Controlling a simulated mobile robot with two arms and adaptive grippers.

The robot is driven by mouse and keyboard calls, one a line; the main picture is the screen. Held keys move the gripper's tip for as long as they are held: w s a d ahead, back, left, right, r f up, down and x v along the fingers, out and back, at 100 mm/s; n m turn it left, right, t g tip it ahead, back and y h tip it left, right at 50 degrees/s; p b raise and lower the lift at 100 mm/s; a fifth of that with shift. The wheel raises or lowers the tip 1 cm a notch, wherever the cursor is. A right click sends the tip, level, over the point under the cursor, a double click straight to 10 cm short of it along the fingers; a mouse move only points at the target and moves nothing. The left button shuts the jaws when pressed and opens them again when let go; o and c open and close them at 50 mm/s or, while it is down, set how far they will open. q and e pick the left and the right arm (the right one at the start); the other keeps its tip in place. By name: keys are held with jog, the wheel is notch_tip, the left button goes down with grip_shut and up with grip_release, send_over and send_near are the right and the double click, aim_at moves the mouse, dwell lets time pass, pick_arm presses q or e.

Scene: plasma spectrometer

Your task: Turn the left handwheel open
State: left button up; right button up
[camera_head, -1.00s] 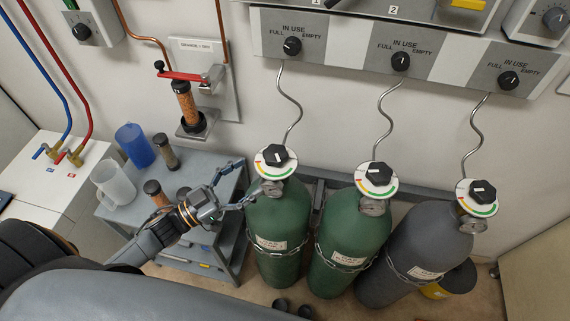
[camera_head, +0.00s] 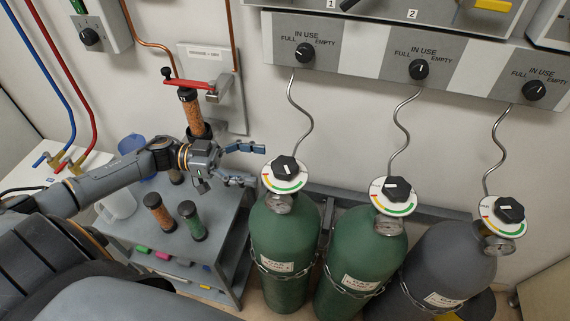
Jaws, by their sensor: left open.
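The left handwheel (camera_head: 286,168) is a black knob on a white round dial with coloured arcs. It sits on top of the left green cylinder (camera_head: 284,245). My left gripper (camera_head: 262,165) is open, its two fingers pointing right toward the handwheel. The fingertips are just left of the handwheel, and nothing is between them. I cannot tell whether the lower fingertip touches the dial's edge. My right gripper is not in view.
A middle green cylinder (camera_head: 360,265) and a grey cylinder (camera_head: 447,265) stand to the right, chained, with similar handwheels. A grey cart (camera_head: 185,240) with small tubes stands below my left arm. A wall panel (camera_head: 375,62) has three knobs. Thin gas lines run down to the cylinders.

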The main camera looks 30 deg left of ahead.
aim_at(285, 168)
pick_arm(q)
jog(key=p+x, duration=0.1)
jog(key=x, duration=0.6)
jog(key=shift+d, duration=0.15)
